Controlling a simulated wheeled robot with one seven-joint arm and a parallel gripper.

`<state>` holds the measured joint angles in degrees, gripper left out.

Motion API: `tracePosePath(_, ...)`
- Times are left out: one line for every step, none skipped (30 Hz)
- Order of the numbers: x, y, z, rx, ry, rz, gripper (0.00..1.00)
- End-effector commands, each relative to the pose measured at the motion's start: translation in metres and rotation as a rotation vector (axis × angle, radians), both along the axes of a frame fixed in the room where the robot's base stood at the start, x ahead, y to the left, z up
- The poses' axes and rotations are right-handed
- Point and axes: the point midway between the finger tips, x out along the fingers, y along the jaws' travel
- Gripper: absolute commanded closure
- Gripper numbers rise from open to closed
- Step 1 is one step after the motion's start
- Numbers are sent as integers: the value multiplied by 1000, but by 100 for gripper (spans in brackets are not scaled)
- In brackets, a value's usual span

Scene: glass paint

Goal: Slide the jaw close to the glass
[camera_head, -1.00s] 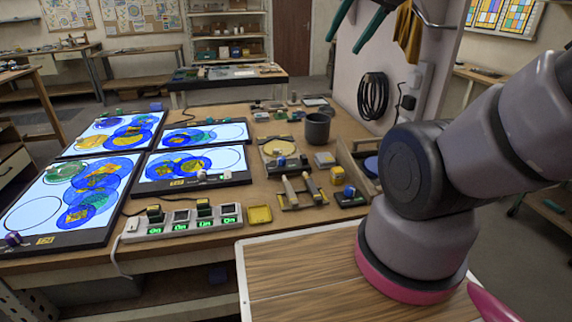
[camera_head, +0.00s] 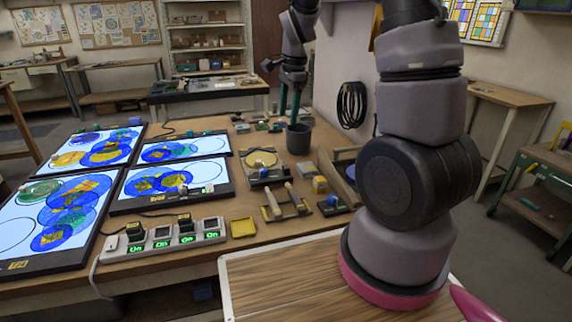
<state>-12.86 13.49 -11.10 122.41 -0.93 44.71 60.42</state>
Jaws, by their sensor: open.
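My gripper (camera_head: 290,110) hangs at the back of the bench, pointing down, with two teal fingers apart and nothing visible between them. Its fingertips show just above and behind the dark grey cup (camera_head: 299,140). A round amber disc (camera_head: 260,157) lies on a small dark fixture in front of the cup, to its left. Coloured glass circles (camera_head: 172,180) overlap on the lit panels.
Several lit panels (camera_head: 47,262) cover the left of the bench. A switch strip (camera_head: 164,240) with green "On" displays and a yellow tray (camera_head: 243,228) lie in front. A wooden-handled rack (camera_head: 286,203) and yellow block (camera_head: 319,184) stand mid-bench. A wooden-walled bin (camera_head: 335,170) is at right.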

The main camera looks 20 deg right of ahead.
Motion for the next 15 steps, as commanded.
tracePosePath(7,1,-21,-14,35,-41,32)
tracePosePath(10,1,-31,-21,50,-70,32)
tracePosePath(14,0,-43,-30,68,-104,32)
tracePosePath(17,0,-51,-36,80,-125,32)
tracePosePath(19,1,-58,-43,88,-144,32)
tracePosePath(21,0,-66,-50,98,-165,32)
tracePosePath(22,0,-70,-54,103,-180,32)
tracePosePath(23,0,-74,-58,108,-190,32)
tracePosePath(24,-1,-78,-62,112,-201,32)
tracePosePath(25,-1,-80,-63,114,-207,32)
tracePosePath(25,-1,-83,-64,116,-211,32)
tracePosePath(25,-1,-86,-65,118,-214,32)
tracePosePath(25,-1,-89,-65,119,-214,32)
tracePosePath(25,-1,-92,-65,119,-214,32)
tracePosePath(24,-1,-97,-66,119,-212,32)
